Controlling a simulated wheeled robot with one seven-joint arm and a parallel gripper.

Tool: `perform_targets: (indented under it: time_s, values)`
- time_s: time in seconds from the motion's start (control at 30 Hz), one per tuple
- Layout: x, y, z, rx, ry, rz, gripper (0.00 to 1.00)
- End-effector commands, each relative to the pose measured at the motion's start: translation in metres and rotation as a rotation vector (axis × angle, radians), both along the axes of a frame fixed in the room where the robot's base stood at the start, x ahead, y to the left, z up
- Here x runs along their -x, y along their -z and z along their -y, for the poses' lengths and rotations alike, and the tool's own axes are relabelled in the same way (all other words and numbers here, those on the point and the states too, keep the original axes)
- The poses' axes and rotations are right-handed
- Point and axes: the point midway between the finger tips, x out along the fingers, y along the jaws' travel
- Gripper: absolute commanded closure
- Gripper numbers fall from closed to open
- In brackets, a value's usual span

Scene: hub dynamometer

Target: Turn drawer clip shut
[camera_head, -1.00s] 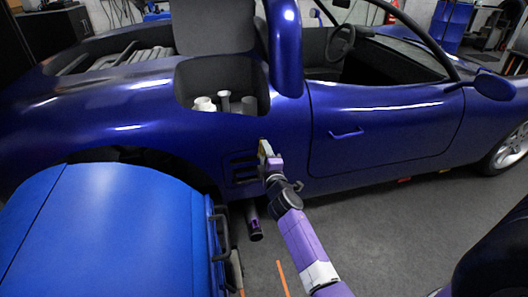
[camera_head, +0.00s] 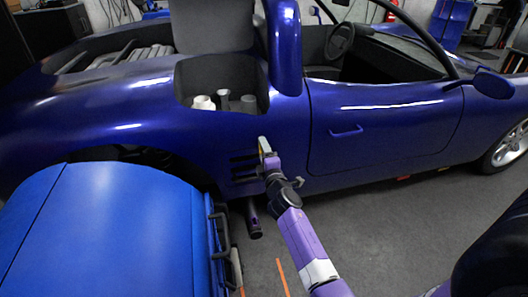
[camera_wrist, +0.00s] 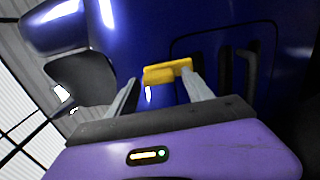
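A yellow clip (camera_wrist: 168,72) shows in the wrist view, in front of the blue panel and between the tips of my gripper's two grey fingers. My gripper (camera_wrist: 161,78) is open around it. The right fingertip is close to or touching the clip's right end, and a small gap shows at the left fingertip. In the head view my gripper (camera_head: 264,146) is at the blue car's side, by the dark vents, with a bit of yellow beside it. The gripper hides most of the clip there. No drawer outline can be made out for certain.
The blue car (camera_head: 380,135) fills the back. A blue rounded cabinet (camera_head: 100,230) with dark handles stands at the front left. A dark pipe (camera_head: 253,220) sticks out below the vents. White and grey cylinders (camera_head: 204,102) sit in the car's opening. The floor (camera_head: 400,235) at right is clear.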

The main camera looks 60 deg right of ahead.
Motion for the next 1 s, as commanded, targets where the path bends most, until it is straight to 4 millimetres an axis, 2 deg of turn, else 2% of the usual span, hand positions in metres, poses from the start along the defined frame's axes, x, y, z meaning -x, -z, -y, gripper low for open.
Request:
perform_targets:
  time_s: [0.37,0.8,1.0]
  values:
    - [0.003,0.0,-0.001,-0.001,0.002,0.002,0.36]
    - [0.042,0.002,-0.048,-0.001,0.001,0.0,0.36]
    - [0.051,0.0,-0.058,-0.001,0.0,0.001,0.36]
